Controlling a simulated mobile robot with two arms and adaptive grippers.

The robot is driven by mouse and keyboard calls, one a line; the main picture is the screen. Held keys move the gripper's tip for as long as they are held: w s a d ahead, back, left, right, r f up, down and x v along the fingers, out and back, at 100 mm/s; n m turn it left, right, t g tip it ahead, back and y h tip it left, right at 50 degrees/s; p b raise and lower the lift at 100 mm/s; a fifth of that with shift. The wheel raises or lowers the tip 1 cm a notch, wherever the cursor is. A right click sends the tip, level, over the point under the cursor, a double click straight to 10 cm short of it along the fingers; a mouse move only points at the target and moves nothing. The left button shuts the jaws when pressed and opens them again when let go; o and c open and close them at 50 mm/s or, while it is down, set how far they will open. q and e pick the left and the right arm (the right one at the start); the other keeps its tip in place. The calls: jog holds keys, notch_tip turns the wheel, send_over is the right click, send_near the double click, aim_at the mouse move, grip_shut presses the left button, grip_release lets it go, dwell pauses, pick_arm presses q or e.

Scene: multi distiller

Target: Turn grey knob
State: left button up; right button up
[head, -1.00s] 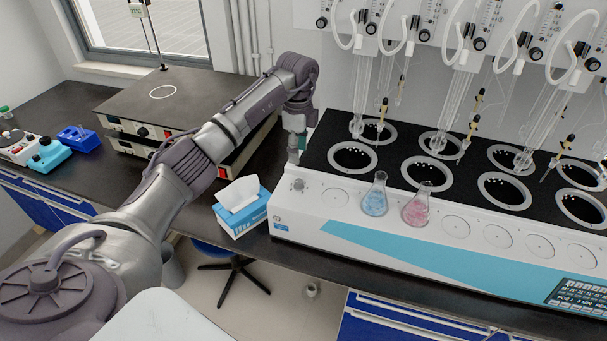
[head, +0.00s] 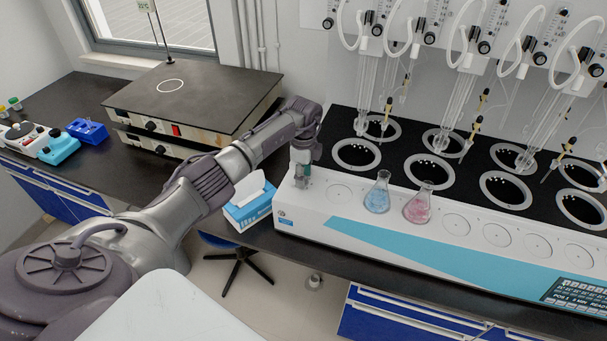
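The white multi distiller (head: 420,240) stands on the bench at the right, with a light blue stripe and a row of round plates along its front. Its grey knob is at the left end of the front ledge and is now hidden behind my gripper. My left gripper (head: 301,181) points down at that spot, over or around the knob. Whether its fingers touch or close on the knob cannot be made out. My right gripper is not in view.
A blue flask (head: 377,197) and a pink flask (head: 418,207) stand on the ledge right of my gripper. A tissue box (head: 248,210) sits just left of the distiller. Hot plates (head: 195,100) are behind my arm. Glass tubes hang above the black wells.

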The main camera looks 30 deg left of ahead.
pick_arm(q)
grip_shut()
